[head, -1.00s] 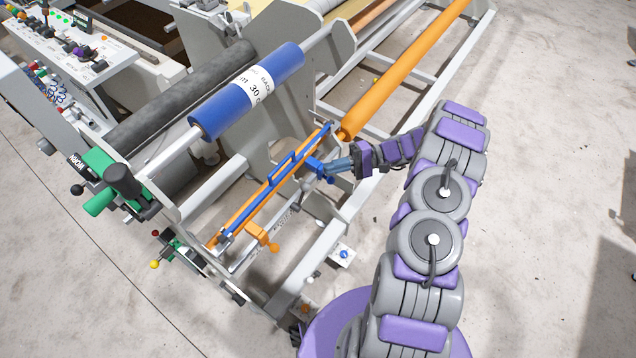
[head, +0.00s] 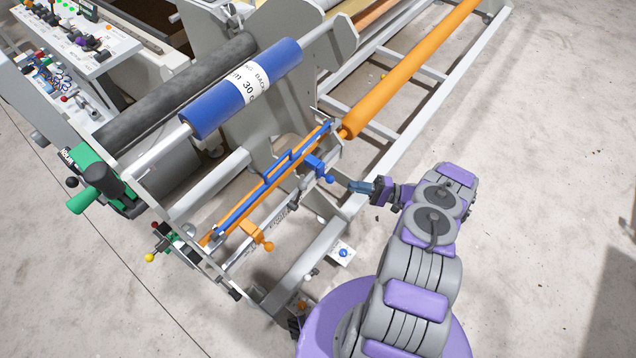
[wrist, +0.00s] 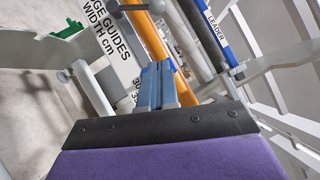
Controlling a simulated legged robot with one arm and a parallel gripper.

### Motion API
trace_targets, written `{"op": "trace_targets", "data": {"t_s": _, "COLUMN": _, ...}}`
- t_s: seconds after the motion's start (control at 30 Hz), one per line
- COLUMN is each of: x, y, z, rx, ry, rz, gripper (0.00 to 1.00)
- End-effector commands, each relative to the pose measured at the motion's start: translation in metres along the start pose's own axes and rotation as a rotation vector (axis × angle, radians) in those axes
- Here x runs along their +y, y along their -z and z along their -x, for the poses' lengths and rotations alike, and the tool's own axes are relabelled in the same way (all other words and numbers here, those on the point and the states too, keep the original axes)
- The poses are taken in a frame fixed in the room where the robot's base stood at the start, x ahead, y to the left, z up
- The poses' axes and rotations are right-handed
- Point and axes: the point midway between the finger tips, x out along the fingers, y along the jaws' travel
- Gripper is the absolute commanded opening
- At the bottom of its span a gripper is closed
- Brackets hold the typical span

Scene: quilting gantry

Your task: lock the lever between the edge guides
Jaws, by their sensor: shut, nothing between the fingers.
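The blue edge guide (head: 314,162) with its ball knob and the orange edge guide (head: 256,234) with its ball knob sit apart along a grey scale rail (head: 272,218). A small grey part (head: 293,201), apparently the lever, stands between them; its exact position is too small to tell. My gripper (head: 352,186) is shut and empty, to the right of the blue guide's knob and apart from it. In the wrist view its blue fingers (wrist: 156,82) are together.
A blue roll (head: 240,90) and a long orange roller (head: 410,70) lie above the rail. Grey frame beams (head: 300,262) run below it. A small panel with a blue button (head: 343,252) is near my base. The floor at right (head: 550,170) is clear.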

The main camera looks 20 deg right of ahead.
Motion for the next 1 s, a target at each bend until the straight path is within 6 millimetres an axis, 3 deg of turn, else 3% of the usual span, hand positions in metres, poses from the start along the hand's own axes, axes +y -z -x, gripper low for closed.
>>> {"op": "trace_targets", "data": {"t_s": 0.47, "x": 0.000, "y": 0.001, "z": -0.005, "rx": -0.001, "ry": 0.002, "rz": 0.001, "gripper": 0.00}}
{"op": "trace_targets", "data": {"t_s": 0.67, "x": -0.001, "y": 0.001, "z": -0.032, "rx": -0.003, "ry": 0.005, "rz": 0.000, "gripper": 0.00}}
{"op": "trace_targets", "data": {"t_s": 1.0, "x": 0.001, "y": 0.001, "z": -0.097, "rx": -0.002, "ry": 0.001, "rz": 0.000, "gripper": 0.00}}
